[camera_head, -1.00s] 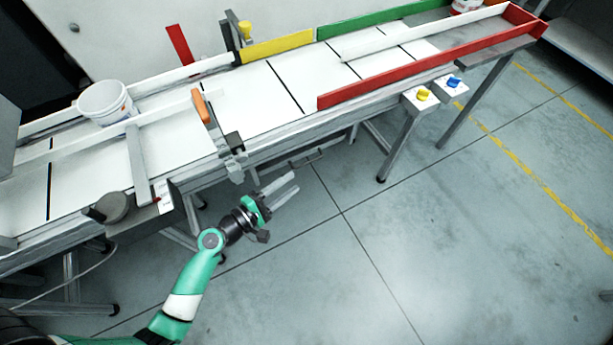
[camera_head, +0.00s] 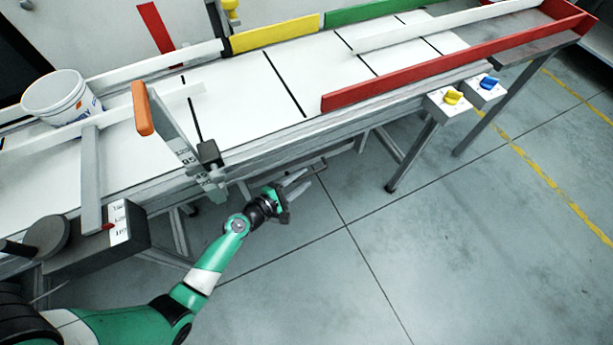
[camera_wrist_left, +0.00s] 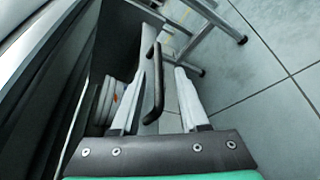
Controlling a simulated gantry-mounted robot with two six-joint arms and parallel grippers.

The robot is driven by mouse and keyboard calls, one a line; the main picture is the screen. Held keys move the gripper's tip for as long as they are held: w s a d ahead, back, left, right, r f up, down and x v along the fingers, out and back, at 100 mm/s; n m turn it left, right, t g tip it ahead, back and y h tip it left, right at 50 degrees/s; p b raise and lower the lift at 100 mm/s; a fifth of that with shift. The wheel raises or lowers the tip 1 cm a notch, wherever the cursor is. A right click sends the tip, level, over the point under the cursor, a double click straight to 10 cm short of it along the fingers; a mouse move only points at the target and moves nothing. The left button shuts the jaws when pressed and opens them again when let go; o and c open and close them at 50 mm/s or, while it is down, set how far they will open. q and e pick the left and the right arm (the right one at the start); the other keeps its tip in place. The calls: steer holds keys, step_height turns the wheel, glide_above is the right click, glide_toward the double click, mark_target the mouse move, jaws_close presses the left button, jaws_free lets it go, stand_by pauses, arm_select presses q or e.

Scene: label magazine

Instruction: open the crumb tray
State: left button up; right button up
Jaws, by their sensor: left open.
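In the head view my left gripper (camera_head: 304,180) is low beside the bench's front edge, and the handle (camera_head: 320,166) shows just past the fingers. My right gripper is not in view.
The long white bench (camera_head: 240,95) runs above the gripper, with a red rail (camera_head: 400,75) and an orange-handled lever (camera_head: 143,108). A white bucket (camera_head: 60,97) stands on it. Bench legs (camera_head: 410,158) stand to the right. The grey floor (camera_head: 450,250) in front is clear.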

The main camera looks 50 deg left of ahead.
arm_select(q)
steer(key=x, duration=0.2)
steer(key=shift+w+a, duration=0.2)
steer(key=shift+w, duration=0.2)
steer(key=shift+s+d, duration=0.1)
steer(key=shift+c, duration=0.7)
jaws_close()
